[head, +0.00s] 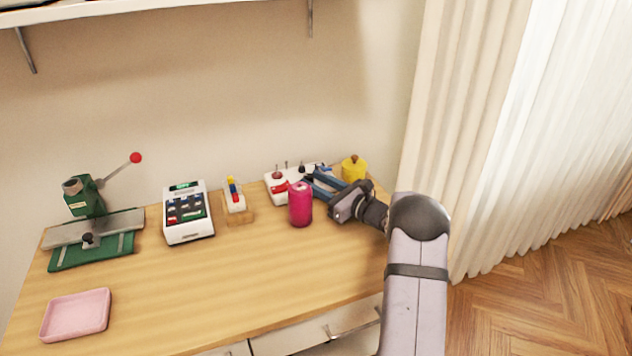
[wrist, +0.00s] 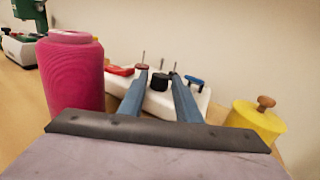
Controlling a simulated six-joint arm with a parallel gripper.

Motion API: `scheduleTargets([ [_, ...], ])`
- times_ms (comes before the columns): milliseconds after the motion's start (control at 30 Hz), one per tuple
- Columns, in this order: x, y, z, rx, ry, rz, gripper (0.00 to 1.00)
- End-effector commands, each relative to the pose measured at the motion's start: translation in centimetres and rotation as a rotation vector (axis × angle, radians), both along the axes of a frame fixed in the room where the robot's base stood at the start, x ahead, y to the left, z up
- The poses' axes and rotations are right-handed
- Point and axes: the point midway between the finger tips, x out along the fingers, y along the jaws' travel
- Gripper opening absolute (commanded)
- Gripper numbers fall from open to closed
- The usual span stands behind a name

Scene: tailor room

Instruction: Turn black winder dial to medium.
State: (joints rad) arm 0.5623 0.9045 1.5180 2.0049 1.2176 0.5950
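The winder is a white box (head: 282,183) at the back right of the table, with upright pins on top. In the wrist view the white winder (wrist: 122,86) carries a red part (wrist: 120,70) on the left, a black dial (wrist: 160,82) in the middle and a blue part (wrist: 194,80) on the right. My gripper (head: 309,180) reaches in from the right. In the wrist view its two blue fingers (wrist: 159,72) are apart, and the black dial shows in the gap between them. I cannot tell whether they touch it. The dial's setting is not readable.
A magenta thread spool (head: 300,205) stands close in front of the winder, left of my gripper. A yellow lidded pot (head: 353,170) stands to the right. A calculator-like device (head: 187,225), green press (head: 85,200) and pink tray (head: 76,314) are farther left. The table's front middle is clear.

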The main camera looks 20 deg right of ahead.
Motion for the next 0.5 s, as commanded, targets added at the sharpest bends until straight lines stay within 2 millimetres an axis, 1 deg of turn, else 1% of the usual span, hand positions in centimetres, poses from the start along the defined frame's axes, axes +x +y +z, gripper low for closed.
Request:
scheduleTargets([
  [133,0.0,0.0,-0.01,0.0,0.0,0.0,0.31],
  [167,-0.01,0.0,-0.01,0.0,0.0,0.0,0.28],
  [200,-0.01,0.0,-0.01,0.0,0.0,0.0,0.19],
  [267,-0.02,-0.01,0.0,0.0,0.0,0.0,0.04],
  [300,-0.01,-0.02,0.0,0.0,0.0,0.0,0.0],
  [500,-0.01,0.11,0.01,0.0,-0.003,-0.015,0.0],
])
